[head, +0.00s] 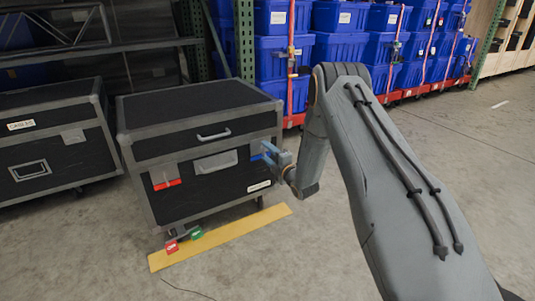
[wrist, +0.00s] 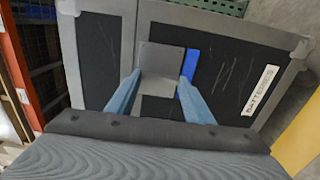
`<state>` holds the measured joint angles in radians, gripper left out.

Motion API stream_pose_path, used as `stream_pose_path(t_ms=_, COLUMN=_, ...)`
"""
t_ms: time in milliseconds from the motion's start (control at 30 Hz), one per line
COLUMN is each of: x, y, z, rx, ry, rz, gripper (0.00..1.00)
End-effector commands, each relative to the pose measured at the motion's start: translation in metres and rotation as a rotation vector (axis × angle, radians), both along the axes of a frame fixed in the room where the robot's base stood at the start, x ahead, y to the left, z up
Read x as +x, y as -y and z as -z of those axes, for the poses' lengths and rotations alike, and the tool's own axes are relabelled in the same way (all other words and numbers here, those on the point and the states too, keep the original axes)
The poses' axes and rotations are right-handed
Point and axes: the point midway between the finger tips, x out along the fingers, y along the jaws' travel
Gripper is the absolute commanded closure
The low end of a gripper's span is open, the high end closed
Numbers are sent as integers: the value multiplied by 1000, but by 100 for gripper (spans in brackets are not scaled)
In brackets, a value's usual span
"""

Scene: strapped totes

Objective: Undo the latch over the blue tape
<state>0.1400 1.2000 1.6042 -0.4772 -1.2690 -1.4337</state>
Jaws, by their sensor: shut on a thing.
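A black flight case (head: 185,207) with grey edges stands on the floor in the head view. My gripper (head: 268,152) is at the right end of its front face. In the wrist view, my gripper's blue fingers (wrist: 159,78) are shut on the sides of a grey latch (wrist: 160,57). The blue tape (wrist: 188,68) lies on the case right beside that latch, partly behind the right finger. A bit of blue tape also shows in the head view (head: 257,158). The latch is mostly hidden by my gripper in the head view.
A second latch (head: 163,172) with red tape (head: 167,184) is at the case's left. A yellow floor strip (head: 225,233) with red (head: 171,247) and green (head: 196,233) tags lies in front. Another case (head: 55,145) stands left. Blue totes (head: 335,48) are behind.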

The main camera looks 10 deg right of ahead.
Motion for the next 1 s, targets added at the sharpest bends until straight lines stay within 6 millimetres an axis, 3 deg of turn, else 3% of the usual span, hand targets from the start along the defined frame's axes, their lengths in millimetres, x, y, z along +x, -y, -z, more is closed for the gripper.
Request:
stream_pose_path(t_ms=167, x=0, y=0, z=1, rx=-1, ry=-2, rz=0, gripper=76)
stream_pose_path(t_ms=200, x=0, y=0, z=1, rx=-1, ry=-2, rz=0, gripper=52)
stream_pose_path(t_ms=300, x=0, y=0, z=1, rx=-1, ry=-2, rz=0, gripper=35)
stream_pose_path(t_ms=667, x=-4, y=1, z=0, rx=0, ry=-2, rz=0, gripper=34)
stream_pose_path(t_ms=1000, x=-52, y=17, z=-1, rx=1, ry=-3, rz=1, gripper=34)
